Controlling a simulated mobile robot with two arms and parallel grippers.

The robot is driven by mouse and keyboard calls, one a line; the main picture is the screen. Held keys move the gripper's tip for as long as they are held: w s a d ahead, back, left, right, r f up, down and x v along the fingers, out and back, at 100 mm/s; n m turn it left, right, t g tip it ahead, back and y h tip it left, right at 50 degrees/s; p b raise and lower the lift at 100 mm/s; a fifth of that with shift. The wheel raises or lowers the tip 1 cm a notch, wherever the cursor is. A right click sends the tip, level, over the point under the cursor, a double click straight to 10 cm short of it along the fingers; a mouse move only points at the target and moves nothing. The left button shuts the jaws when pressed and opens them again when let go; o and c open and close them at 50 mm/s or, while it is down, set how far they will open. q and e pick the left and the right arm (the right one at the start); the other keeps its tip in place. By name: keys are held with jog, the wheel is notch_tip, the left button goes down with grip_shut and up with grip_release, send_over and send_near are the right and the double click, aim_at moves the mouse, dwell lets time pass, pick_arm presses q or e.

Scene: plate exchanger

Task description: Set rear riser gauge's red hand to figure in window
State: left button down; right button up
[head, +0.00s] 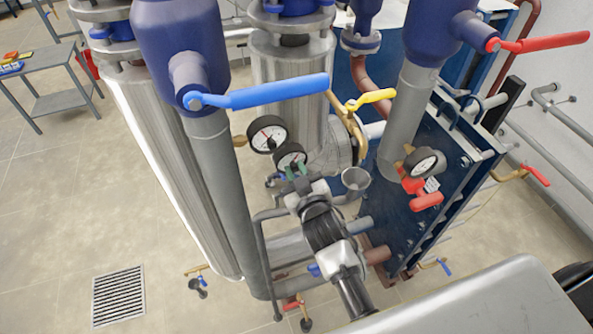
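The larger one (267,134) is beside the grey riser pipe under the blue lever. A smaller gauge (291,158) is just below and right of it. A third gauge (422,163) is on the right pipe. I cannot tell which is the rear riser gauge. The hands are too small to read, and I cannot make out a figure window. My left gripper is not in view.
A blue lever (265,92), a yellow lever (370,99) and a red lever (540,43) stick out near the gauges. The blue plate exchanger (440,205) stands at the right. Open floor with a drain grate (118,296) lies at the left.

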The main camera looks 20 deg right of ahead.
grip_shut()
jog(key=shift+m, duration=1.2)
jog(key=o, duration=0.6)
grip_release()
jog(key=shift+o, duration=0.2)
